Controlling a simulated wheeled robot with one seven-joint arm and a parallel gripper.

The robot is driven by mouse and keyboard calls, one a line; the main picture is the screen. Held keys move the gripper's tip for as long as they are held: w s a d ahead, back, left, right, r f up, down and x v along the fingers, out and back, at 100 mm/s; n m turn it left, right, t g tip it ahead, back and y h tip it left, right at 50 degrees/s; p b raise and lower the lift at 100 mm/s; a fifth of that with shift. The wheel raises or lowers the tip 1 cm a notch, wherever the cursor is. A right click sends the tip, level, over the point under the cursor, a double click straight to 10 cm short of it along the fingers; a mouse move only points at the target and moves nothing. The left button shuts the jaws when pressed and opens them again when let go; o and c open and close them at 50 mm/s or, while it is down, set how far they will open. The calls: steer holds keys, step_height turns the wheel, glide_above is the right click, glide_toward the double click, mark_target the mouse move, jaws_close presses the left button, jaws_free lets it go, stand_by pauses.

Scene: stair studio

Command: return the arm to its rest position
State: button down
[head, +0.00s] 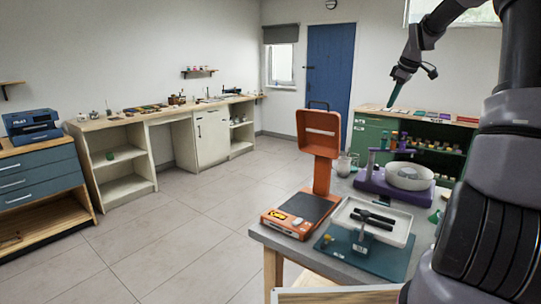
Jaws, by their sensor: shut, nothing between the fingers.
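My arm rises along the right side of the head view and bends over at the top. My gripper (391,103) hangs from its end, pointing down and slightly left, with slim teal fingers. The fingers are together and hold nothing. It is in the air, in front of the far green shelf unit in the picture and above the grey worktable (262,236). It appears apart from everything on the table.
The worktable carries an orange device (318,150), a white tray (392,231) with black items on a teal base (335,247), and a purple stand with a bowl (408,176). A green shelf unit (371,133) stands behind. Open floor (190,220) lies left.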

steer(key=s+a+r+m+h, duration=0.1)
steer(key=s+a+r+m, duration=0.25)
steer(key=s+a, duration=0.45)
steer(key=s+a+r+m, duration=0.2)
steer(key=s+a+r, duration=0.25)
steer(key=s, duration=0.45)
steer(key=s+a+f+m+t+y, duration=0.1)
steer(key=s+a+m, duration=0.2)
steer(key=s, duration=0.7)
steer(key=s+a+f+m+t, duration=0.1)
steer(key=s+a+m, duration=0.2)
steer(key=s, duration=0.8)
steer(key=shift+s+f+m+y, duration=0.3)
steer(key=shift+m+y, duration=0.1)
steer(key=shift+m, duration=0.75)
steer(key=shift+w+t, duration=0.1)
steer(key=shift+t, duration=0.2)
